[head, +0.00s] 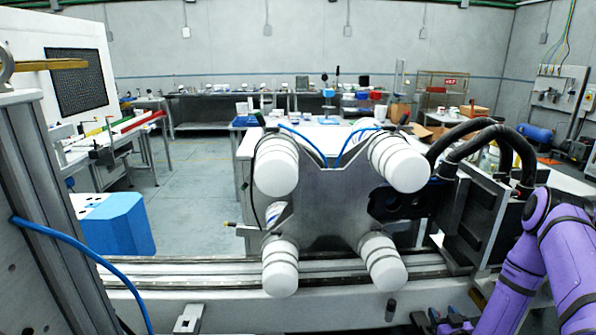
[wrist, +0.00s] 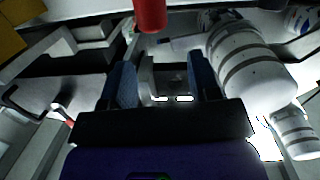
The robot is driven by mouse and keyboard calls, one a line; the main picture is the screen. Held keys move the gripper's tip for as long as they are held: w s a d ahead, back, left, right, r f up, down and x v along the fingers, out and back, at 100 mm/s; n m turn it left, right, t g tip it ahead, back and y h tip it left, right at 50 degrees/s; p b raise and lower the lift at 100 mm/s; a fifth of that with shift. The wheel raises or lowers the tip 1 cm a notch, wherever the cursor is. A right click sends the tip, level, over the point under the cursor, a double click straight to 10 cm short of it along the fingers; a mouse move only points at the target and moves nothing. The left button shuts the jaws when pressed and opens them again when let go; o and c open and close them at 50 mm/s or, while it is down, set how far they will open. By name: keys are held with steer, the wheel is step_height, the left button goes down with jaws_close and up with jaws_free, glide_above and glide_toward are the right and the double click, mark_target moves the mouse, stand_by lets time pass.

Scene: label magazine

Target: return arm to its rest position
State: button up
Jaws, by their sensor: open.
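My purple arm (head: 540,255) is folded at the right edge of the head view, its lower part cut off by the bottom edge. My gripper (wrist: 162,82) shows in the wrist view with its two blue-grey fingers apart and nothing visible between them. The label magazine, an X-shaped grey metal plate (head: 335,205) with white cylinders (head: 277,170) at its corners, stands left of my arm. In the wrist view a white banded cylinder (wrist: 250,68) is to the right of the fingers, apart from them. A red cylindrical part (wrist: 150,14) is beyond the fingertips.
A metal rail (head: 200,272) runs across the front under the plate. Thick black hoses (head: 480,135) and a dark bracket lie between plate and arm. A blue hose (head: 90,255) and a grey column stand at left. Open floor (head: 195,185) shows beyond, with workbenches behind.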

steer(key=w+r+n+g, duration=0.2)
steer(key=w+r, duration=0.4)
steer(key=r, duration=0.3)
steer(key=s+a+r+g, duration=0.1)
steer(key=a+r+g, duration=0.1)
steer(key=r, duration=1.1)
steer(key=s+a+r+g, duration=0.2)
steer(key=a+r, duration=0.1)
steer(key=r, duration=1)
steer(key=s+a+r+m+g+h, duration=0.1)
steer(key=s+a+r+m+g, duration=0.35)
steer(key=s+r, duration=1)
steer(key=s+a+r+n, duration=0.1)
steer(key=s+a+r, duration=0.1)
steer(key=s, duration=0.8)
steer(key=s+a+r+n+y, duration=0.1)
steer(key=s+a+r, duration=0.1)
steer(key=s, duration=0.8)
steer(key=shift+a+g, duration=0.45)
steer(key=shift+a, duration=0.3)
steer(key=shift+w, duration=0.1)
